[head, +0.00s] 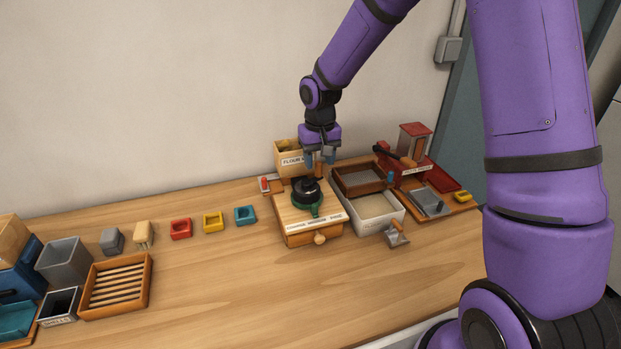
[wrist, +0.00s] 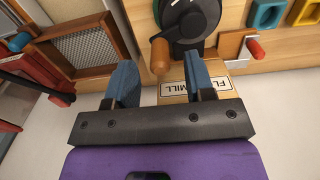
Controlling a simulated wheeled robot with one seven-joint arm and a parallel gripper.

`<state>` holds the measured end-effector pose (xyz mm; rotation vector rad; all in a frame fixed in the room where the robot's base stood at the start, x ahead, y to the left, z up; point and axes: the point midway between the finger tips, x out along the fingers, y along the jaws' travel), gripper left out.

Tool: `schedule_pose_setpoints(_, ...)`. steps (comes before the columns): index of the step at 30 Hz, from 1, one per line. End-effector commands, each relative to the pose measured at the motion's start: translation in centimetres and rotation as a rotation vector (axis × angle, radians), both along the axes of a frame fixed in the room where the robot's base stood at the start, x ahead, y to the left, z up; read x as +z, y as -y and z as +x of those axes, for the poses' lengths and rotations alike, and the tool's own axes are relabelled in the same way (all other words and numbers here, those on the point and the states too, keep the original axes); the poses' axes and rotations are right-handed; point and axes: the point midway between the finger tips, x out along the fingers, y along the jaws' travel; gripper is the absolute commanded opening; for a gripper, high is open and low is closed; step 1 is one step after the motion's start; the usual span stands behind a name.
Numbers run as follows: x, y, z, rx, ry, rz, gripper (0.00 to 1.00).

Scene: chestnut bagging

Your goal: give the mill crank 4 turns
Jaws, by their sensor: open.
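The flour mill is a wooden box with a drawer (head: 310,226) on the table, with a black and green round top (head: 306,192). In the wrist view its dark crank disc (wrist: 195,22) shows at the top, with a wooden crank handle (wrist: 160,58) beside it. My gripper (head: 320,160) is above the back of the mill. Its blue fingers are open, and in the wrist view (wrist: 162,78) the handle shows between them and slightly beyond their tips. Nothing is held, and whether a finger touches the handle cannot be told.
A wooden sieve (head: 360,179) and a white tub (head: 377,222) stand close to the mill's right. A red machine (head: 414,145) is farther right. Red (head: 181,229), yellow (head: 213,221) and teal (head: 245,215) small trays lie to the left. The front table middle is clear.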

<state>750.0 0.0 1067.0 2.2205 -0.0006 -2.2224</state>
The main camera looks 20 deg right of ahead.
Motion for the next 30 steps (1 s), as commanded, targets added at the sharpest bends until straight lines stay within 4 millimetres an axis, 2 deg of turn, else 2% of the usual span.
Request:
schedule_pose_setpoints(4,-0.6,0.0,0.0,0.000,0.000,0.000,0.49)
schedule_pose_setpoints(17,-0.9,0.0,0.0,0.000,0.000,0.000,0.49)
schedule_pose_setpoints(30,-2.3,0.0,0.0,0.000,-0.001,0.000,0.49)
